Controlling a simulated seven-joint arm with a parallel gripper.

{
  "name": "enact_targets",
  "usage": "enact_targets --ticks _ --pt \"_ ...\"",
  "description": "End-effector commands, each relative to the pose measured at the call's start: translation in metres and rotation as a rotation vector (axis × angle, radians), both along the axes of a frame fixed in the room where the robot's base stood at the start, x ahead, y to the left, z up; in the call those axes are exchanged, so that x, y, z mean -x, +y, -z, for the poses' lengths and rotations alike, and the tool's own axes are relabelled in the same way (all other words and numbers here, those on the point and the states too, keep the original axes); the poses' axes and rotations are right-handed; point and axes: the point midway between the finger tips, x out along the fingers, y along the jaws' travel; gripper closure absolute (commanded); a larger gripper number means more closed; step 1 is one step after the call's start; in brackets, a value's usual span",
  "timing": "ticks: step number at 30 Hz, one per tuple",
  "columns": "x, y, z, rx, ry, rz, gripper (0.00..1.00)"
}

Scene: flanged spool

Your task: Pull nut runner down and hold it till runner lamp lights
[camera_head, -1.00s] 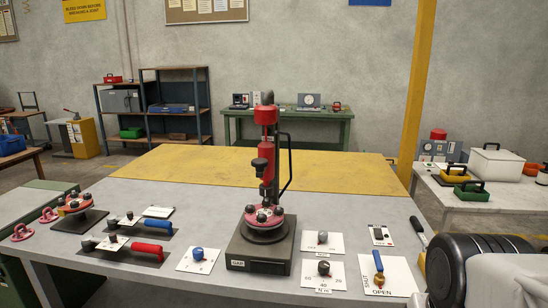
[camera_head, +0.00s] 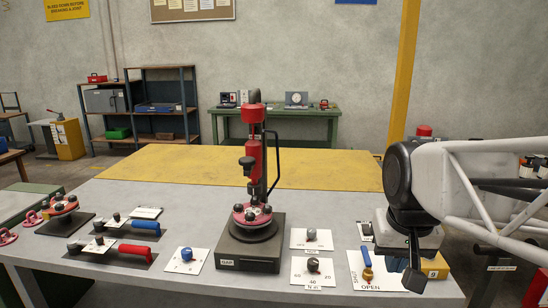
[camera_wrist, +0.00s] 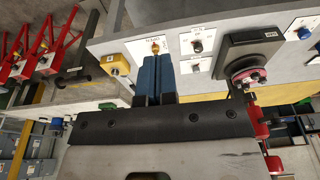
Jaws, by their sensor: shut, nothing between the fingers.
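The nut runner (camera_head: 254,150) is a red tool on an upright stand with a dark side handle (camera_head: 275,160). It stands above a pink-red flanged spool (camera_head: 252,213) on a dark base (camera_head: 249,245). Its red body also shows at the lower right of the wrist view (camera_wrist: 263,130). My gripper (camera_head: 414,277) is well to the right of the stand, over the table's right end, pointing down. In the wrist view its two blue fingers (camera_wrist: 157,62) are together, with nothing between them. I cannot make out which part is the runner lamp.
A valve with a blue lever (camera_head: 366,262) and OPEN label lies just left of my gripper. Knob panels (camera_head: 312,238) (camera_head: 313,266) lie right of the stand. A blue knob (camera_head: 186,254), red-handled tool (camera_head: 138,250) and second spool stand (camera_head: 62,215) are left. My arm partly covers a small panel.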

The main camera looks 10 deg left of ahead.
Motion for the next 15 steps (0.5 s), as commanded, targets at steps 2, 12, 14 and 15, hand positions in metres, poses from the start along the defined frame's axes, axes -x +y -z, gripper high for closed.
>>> enact_targets --ticks 2,12,14,15 --pt "-0.018 0.006 -0.011 -0.002 0.007 -0.002 1.0" --pt "-0.087 0.033 -0.054 -0.008 0.034 -0.006 1.0" --pt "-0.099 0.038 -0.061 -0.009 0.039 -0.005 1.0" --pt "-0.107 0.042 -0.065 -0.01 0.042 -0.006 1.0"
